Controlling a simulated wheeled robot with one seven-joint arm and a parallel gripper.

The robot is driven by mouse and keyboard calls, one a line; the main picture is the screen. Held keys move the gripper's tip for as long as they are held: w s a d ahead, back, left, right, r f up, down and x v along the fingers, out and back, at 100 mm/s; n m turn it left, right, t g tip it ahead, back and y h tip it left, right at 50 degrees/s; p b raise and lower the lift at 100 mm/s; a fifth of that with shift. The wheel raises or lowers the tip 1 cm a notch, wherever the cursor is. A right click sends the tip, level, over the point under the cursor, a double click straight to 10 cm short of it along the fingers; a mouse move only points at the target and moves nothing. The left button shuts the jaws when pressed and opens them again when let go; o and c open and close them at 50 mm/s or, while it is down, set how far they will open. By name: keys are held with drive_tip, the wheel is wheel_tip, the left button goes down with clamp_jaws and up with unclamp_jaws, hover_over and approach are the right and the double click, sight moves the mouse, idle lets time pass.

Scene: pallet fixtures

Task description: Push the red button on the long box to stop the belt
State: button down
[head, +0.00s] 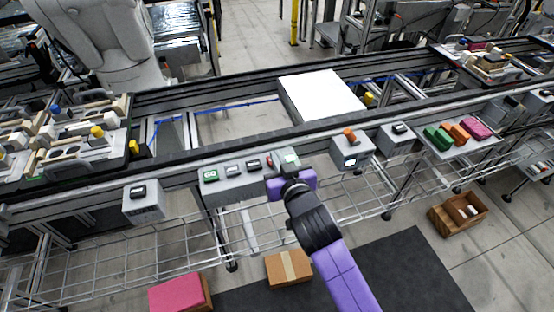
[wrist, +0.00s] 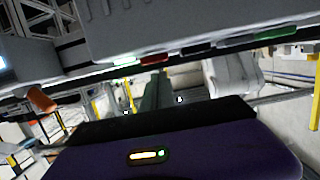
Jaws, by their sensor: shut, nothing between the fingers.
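The long grey box (head: 240,185) is mounted on the near rail of the belt. It carries a green button (head: 210,175), two dark buttons and a red button (head: 268,160) toward its right end, partly crowded by my gripper. My gripper (head: 284,170) is at the right end of the box, its purple body below and in front. In the wrist view the box (wrist: 180,25) fills the top, with the red button (wrist: 153,59) edge-on along its lower side. The shut, empty fingers (wrist: 153,85) point toward it; I cannot tell whether they touch it.
A small box with an orange knob (head: 350,135) stands right of my gripper, and a box with a dark switch (head: 143,200) at the left. A white-topped block (head: 320,95) lies on the belt. A wire shelf (head: 110,255) runs below the rail.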

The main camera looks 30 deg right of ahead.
drive_tip(key=shift+f, duration=0.55)
